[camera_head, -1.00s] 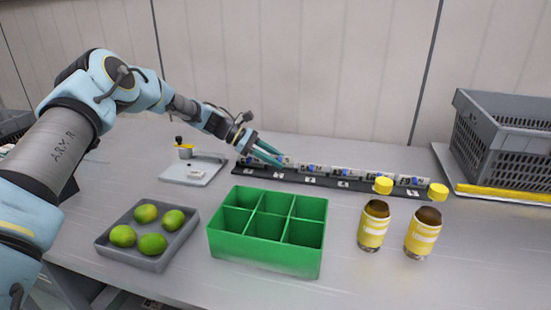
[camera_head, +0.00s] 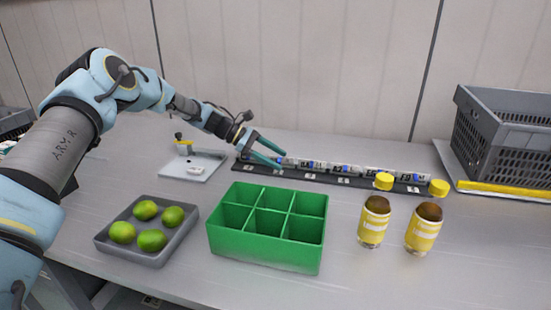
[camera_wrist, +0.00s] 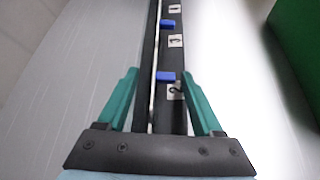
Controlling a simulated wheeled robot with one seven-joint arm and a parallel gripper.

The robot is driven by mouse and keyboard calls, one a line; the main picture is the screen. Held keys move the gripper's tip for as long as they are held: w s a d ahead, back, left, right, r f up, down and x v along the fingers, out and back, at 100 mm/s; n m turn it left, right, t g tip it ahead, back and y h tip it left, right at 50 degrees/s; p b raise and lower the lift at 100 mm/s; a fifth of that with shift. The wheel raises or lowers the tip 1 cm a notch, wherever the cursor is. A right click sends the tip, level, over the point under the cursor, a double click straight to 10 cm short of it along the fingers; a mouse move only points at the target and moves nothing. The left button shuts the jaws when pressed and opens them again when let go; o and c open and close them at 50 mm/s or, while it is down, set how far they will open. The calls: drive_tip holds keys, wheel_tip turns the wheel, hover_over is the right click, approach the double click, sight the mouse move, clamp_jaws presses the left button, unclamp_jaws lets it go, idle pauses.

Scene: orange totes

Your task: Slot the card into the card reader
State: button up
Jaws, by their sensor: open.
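I cannot single out a card or a card reader with certainty. A long dark rail (camera_head: 343,181) with numbered labels lies along the back of the table. It holds a row of small white pieces with blue marks (camera_head: 341,169). My gripper (camera_head: 282,157) is at the rail's left end, fingers spread. In the wrist view my gripper (camera_wrist: 161,73) is open and empty, with its teal fingers on either side of the rail (camera_wrist: 150,40). A blue piece (camera_wrist: 166,76) beside label 2 lies between the fingertips. Whether the fingers touch anything is unclear.
A flat grey plate (camera_head: 205,166) with a yellow-topped post stands left of the rail. A grey tray (camera_head: 170,247) holds several green fruits. A green divided box (camera_head: 262,251) is at front centre. Two jars (camera_head: 374,222) (camera_head: 424,229) and yellow lids stand right. A grey crate (camera_head: 500,150) is far right.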

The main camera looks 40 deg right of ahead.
drive_tip(key=b+v, duration=0.2)
drive_tip(key=v, duration=0.9)
drive_tip(key=shift+b, duration=0.4)
